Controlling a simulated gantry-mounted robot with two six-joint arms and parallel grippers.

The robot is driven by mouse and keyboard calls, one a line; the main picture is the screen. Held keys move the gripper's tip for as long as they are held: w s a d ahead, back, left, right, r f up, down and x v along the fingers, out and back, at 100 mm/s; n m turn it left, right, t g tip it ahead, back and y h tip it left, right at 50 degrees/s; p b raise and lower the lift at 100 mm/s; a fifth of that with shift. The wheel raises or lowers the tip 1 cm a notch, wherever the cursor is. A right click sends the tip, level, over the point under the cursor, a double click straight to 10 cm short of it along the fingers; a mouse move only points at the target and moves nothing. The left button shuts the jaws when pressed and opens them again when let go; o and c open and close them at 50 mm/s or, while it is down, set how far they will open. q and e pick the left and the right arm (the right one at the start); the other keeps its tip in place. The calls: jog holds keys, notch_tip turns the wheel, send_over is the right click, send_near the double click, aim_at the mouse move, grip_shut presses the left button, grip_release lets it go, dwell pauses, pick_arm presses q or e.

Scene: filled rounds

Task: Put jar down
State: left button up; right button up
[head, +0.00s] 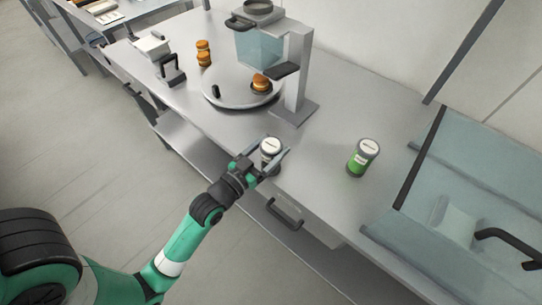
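A small jar (270,146) with a white lid is at the front edge of the steel counter, between the fingers of my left gripper (271,155). The fingers lie close along both sides of the jar and appear shut on it. They hide much of its lower body, so I cannot tell whether its base touches the counter. A second jar (361,158), with a white lid and green lower half, stands upright on the counter to the right. My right gripper is not in view.
A machine (299,75) with a round turntable (222,95) stands behind the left gripper; a burger-like item (260,84) sits on it. Stacked buns (203,53) stand further left. A sink (455,205) is at right. The counter between the two jars is clear.

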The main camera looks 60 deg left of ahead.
pick_arm(q)
grip_shut()
jog(key=shift+r+p, duration=0.4)
jog(key=shift+r, duration=0.2)
notch_tip(320, 180, up, 3)
jog(key=shift+s+d+r+p, duration=0.1)
jog(key=shift+s+d+p, duration=0.05)
jog(key=shift+p, duration=0.7)
jog(key=s+d+r+p, duration=0.8)
jog(key=s+d, duration=0.1)
jog(key=s, duration=0.1)
jog(key=shift+d+r, duration=0.15)
jog(key=shift+r, duration=0.2)
